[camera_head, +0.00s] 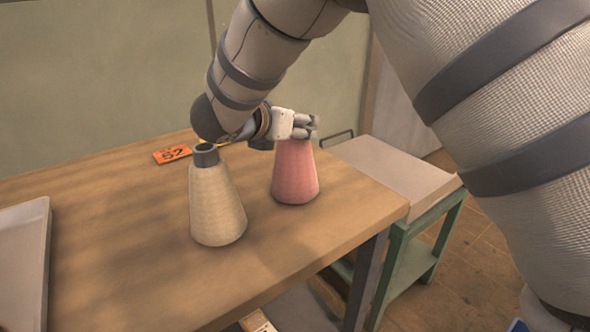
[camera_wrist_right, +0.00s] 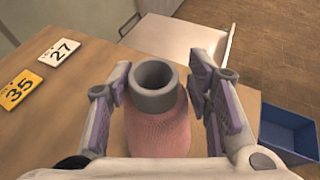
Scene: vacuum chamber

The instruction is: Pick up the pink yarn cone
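The pink yarn cone (camera_head: 295,174) stands upright on the wooden table near its right end. In the right wrist view the cone (camera_wrist_right: 160,132) has a grey tube top (camera_wrist_right: 155,88) sticking up between the fingers. My right gripper (camera_head: 305,126) is at the top of the cone. In the right wrist view its fingers (camera_wrist_right: 158,92) are spread on both sides of the tube, with gaps on each side, so it is open. The gripper hides the cone's tip in the head view. My left gripper is in neither view.
A cream yarn cone (camera_head: 216,205) with a grey top stands left of the pink one. An orange number tag (camera_head: 172,154) lies behind it. A tray (camera_head: 22,262) is at the left edge. Yellow (camera_wrist_right: 19,90) and white (camera_wrist_right: 59,53) tags and a blue bin (camera_wrist_right: 290,132) show in the wrist view.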

